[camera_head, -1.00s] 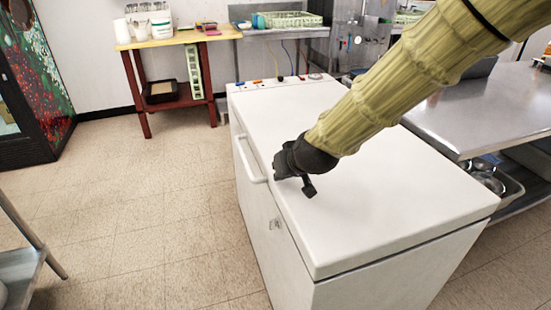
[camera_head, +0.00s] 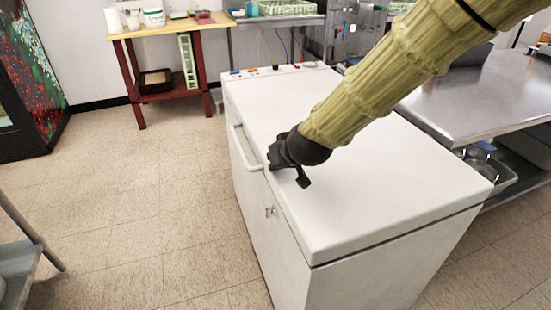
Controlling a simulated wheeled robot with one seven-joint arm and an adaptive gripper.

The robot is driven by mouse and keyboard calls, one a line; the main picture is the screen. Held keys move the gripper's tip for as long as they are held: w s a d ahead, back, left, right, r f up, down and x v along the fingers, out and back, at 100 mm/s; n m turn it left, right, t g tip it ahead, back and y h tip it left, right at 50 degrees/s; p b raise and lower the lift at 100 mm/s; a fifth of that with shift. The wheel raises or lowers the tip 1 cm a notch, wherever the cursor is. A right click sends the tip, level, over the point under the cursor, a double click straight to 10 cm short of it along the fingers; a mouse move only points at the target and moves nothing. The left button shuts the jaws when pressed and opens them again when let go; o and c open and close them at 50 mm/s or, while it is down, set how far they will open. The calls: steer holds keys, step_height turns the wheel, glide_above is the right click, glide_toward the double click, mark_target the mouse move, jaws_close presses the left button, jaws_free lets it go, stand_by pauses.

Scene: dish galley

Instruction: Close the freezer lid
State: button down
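The white chest freezer (camera_head: 310,285) stands in the middle of the view. Its white lid (camera_head: 390,195) lies flat on the body, with only a thin dark seam showing along the near edge. The lid handle (camera_head: 247,150) is a white bar on the left side. A small latch or lock (camera_head: 270,212) shows below it. My gripper (camera_head: 288,172) is at the lid's left edge, close to the handle. One dark finger shows over the lid top. I cannot tell whether it touches the lid or how far its fingers are apart.
A steel table (camera_head: 470,100) stands close along the freezer's right side, with pans on its lower shelf. A wooden-topped red table (camera_head: 165,30) is behind. A metal shelf edge (camera_head: 22,265) is at the lower left. The tiled floor (camera_head: 150,210) left of the freezer is clear.

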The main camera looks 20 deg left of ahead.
steer(key=r+p, duration=0.1)
steer(key=r, duration=0.1)
steer(key=r+p, duration=0.1)
steer(key=r, duration=0.1)
steer(key=shift+s+d+r+p, duration=0.1)
steer(key=shift+s+d+p, duration=0.1)
steer(key=shift+p, duration=0.2)
steer(key=v, duration=0.9)
steer(key=shift+s+a+r, duration=0.15)
steer(key=shift+s+r, duration=0.05)
steer(key=shift+r, duration=0.1)
